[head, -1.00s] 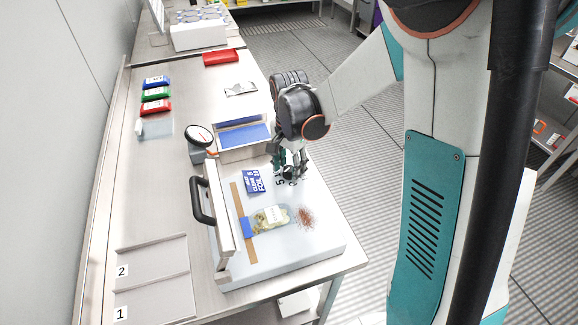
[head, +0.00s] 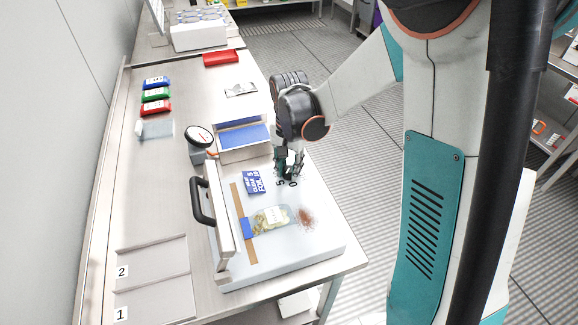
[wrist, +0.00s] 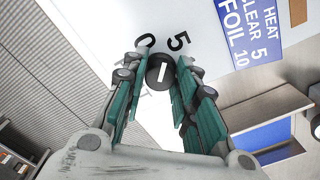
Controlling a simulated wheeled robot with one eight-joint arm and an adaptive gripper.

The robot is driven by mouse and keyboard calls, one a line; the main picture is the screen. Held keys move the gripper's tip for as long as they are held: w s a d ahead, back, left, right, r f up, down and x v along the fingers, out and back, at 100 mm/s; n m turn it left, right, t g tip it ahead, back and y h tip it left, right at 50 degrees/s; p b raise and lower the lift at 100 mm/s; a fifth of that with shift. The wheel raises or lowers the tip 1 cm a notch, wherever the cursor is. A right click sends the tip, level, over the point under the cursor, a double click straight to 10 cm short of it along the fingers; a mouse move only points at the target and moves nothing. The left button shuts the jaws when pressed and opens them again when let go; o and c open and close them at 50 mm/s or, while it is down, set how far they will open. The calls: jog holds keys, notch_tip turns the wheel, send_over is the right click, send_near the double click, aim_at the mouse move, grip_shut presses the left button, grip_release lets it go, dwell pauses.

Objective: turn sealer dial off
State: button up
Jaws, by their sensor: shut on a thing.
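The sealer (head: 300,262) is a pale box on the bench with a raised lid bar (head: 217,215) and black handle. Its small dark round dial (wrist: 160,70) has a white pointer line, nearly upright in the wrist view. My gripper (wrist: 160,78) is shut on the dial, a finger on either side. In the head view my gripper (head: 289,170) points down at the sealer's far right corner and hides most of the dial.
A blue heat-setting label (head: 255,182), a clear pouch (head: 270,219) and spilled reddish seasoning (head: 307,217) lie on the sealer.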

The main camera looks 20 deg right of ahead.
aim_at(289, 169)
jog(key=n, duration=0.4)
jog(key=shift+n, duration=2.1)
jog(key=o, duration=1.1)
notch_tip(289, 169, up, 12)
